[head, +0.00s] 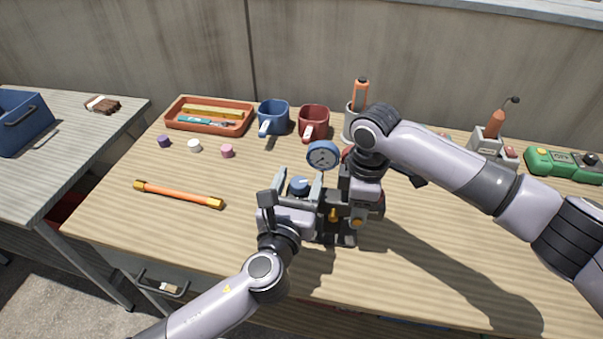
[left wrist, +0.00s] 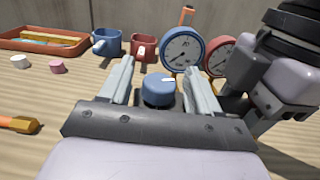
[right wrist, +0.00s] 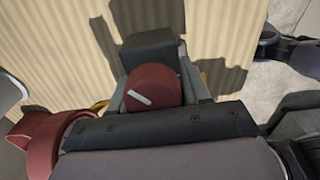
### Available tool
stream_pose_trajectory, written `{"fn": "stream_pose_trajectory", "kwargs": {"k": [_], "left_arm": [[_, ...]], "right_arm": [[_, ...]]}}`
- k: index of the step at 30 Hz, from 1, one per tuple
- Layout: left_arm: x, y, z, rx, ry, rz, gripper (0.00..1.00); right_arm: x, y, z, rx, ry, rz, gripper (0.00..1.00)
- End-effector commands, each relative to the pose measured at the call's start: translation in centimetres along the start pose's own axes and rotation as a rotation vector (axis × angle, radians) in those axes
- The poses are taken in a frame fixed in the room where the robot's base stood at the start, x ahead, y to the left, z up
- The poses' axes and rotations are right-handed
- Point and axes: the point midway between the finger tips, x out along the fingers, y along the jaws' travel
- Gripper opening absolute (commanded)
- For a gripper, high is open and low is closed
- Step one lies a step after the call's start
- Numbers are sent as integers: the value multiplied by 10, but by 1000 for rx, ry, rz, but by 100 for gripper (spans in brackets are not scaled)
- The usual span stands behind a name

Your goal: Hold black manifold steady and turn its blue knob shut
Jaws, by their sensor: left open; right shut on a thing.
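The black manifold (head: 338,239) stands on the wooden bench, partly hidden by my arms. Its blue knob (head: 299,186) faces up; in the left wrist view the knob (left wrist: 158,89) sits between the open fingers of my left gripper (left wrist: 160,80), with a gap on each side. My right gripper (right wrist: 155,82) is shut on the manifold's end, around a red knob (right wrist: 152,87) with a white mark and a black block (right wrist: 148,50). I cannot tell exactly which surface its pads touch. A blue-rimmed gauge (head: 323,157) stands behind the blue knob.
A second, red-rimmed gauge (left wrist: 216,56) stands beside the blue one. An orange tray (head: 209,118), a blue mug (head: 273,116) and a red mug (head: 314,121) stand behind. An orange rod (head: 178,194) and small caps (head: 194,146) lie left. The right front bench is clear.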

Motion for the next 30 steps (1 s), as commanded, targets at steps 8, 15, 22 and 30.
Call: {"fn": "stream_pose_trajectory", "kwargs": {"k": [8,15,22,30], "left_arm": [[20,0,0,-1,1,-1,62],[21,0,0,-1,1,-1,62],[21,0,0,-1,1,-1,11],[21,0,0,2,0,-20,11]], "right_arm": [[-2,1,0,1,3,4,0],[-2,1,-1,1,3,4,0],[-2,1,-1,1,3,4,0],[-2,1,-1,1,3,4,0]]}}
